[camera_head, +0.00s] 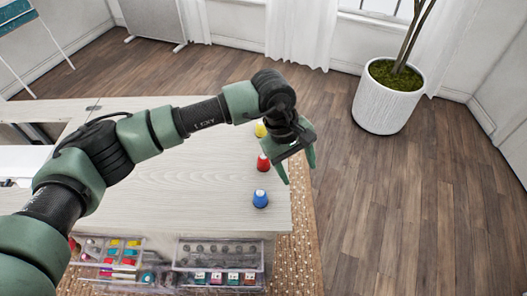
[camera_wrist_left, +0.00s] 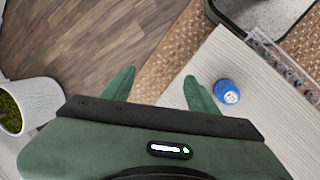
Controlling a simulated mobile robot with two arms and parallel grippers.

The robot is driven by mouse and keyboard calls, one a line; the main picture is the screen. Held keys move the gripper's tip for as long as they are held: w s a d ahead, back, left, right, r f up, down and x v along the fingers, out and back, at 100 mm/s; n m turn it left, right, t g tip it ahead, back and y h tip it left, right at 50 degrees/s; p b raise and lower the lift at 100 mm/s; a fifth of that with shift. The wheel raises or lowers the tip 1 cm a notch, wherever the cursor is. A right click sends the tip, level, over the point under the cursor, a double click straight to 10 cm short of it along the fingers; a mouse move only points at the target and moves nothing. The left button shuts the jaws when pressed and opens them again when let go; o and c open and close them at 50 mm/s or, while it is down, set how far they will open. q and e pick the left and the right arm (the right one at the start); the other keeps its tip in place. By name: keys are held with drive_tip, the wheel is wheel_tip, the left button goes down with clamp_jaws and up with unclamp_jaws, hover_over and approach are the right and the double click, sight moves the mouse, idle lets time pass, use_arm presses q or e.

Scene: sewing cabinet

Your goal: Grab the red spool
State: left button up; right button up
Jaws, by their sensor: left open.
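The red spool (camera_head: 263,163) stands on the light wooden cabinet top (camera_head: 220,185) near its right edge, between a yellow spool (camera_head: 261,130) and a blue spool (camera_head: 260,199). My left gripper (camera_head: 299,174) is open and empty, to the right of the red spool and apart from it, at the table's right edge. The blue spool (camera_wrist_left: 227,92) shows there to the right of the fingers. The red spool is not seen in that view. My right gripper is not in view.
Clear organizers hold colored items at the cabinet's front (camera_head: 220,262) and front left (camera_head: 115,258). A white potted plant (camera_head: 385,105) stands on the floor at the back right. A woven rug (camera_head: 304,215) borders the cabinet. The floor to the right is free.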

sight(263, 159)
use_arm(q)
drive_tip(key=w+a+y, duration=0.1)
drive_tip(key=w+a, duration=0.1)
drive_tip(key=w+a+t+y, duration=0.1)
drive_tip(key=w+a, duration=0.1)
drive_tip(key=a, duration=0.1)
drive_tip(key=w+a+y, duration=0.2)
drive_tip(key=a, duration=0.1)
drive_tip(key=shift+r+m+t, duration=0.4)
drive_tip(key=shift+a+f+b, duration=0.1)
drive_tip(key=shift+f+b, duration=0.25)
drive_tip(key=shift+w+f+b, duration=0.2)
drive_tip(key=shift+f+b, duration=0.1)
drive_tip(key=shift+f, duration=0.6)
drive_tip(key=f+b, duration=0.1)
drive_tip(key=f, duration=0.1)
drive_tip(key=w+f, duration=0.1)
drive_tip(key=f, duration=0.1)
drive_tip(key=shift+f+b, duration=0.35)
drive_tip(key=shift+b, duration=0.05)
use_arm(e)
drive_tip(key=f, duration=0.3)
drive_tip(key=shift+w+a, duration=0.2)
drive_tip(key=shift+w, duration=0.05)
use_arm(q)
clamp_jaws()
